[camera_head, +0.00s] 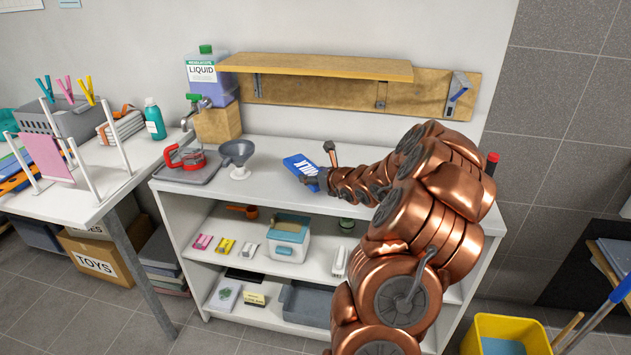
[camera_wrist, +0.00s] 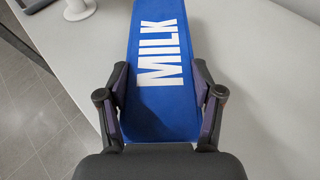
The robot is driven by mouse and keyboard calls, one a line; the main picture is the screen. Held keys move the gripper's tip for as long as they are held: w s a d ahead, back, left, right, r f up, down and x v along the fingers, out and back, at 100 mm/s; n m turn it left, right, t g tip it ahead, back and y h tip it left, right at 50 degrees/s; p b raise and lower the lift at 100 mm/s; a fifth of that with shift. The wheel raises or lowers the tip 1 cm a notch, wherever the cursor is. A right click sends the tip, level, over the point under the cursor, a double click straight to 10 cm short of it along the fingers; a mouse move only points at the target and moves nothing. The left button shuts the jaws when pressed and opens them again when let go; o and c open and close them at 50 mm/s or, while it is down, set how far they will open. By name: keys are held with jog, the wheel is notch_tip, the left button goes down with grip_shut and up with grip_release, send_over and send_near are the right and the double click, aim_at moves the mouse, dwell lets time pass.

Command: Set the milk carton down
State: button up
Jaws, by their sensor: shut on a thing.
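A blue milk carton (camera_head: 300,167) with white MILK lettering is at the white shelf unit's top (camera_head: 262,180). It also fills the middle of the wrist view (camera_wrist: 160,45). My gripper (camera_head: 315,181) is shut on the carton, with one finger on each side of it. In the wrist view my gripper (camera_wrist: 160,105) holds the end of the carton nearest the camera. The carton appears tilted in the head view. I cannot tell whether it touches the top. My arm hides the right part of the top.
A wooden wall shelf (camera_head: 315,67) hangs above. The top's front edge is close to the carton; some bare top lies behind it.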

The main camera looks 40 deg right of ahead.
jog(key=shift+f, duration=1.35)
jog(key=shift+f, duration=0.15)
jog(key=o, duration=1.1)
jog(key=shift+r+p, duration=0.25)
jog(key=shift+p, duration=0.05)
jog(key=shift+s+b, duration=0.3)
jog(key=shift+s, duration=0.05)
jog(key=b+v, duration=0.1)
jog(key=v, duration=1)
jog(key=shift+s+r, duration=0.1)
jog(key=shift+r, duration=0.1)
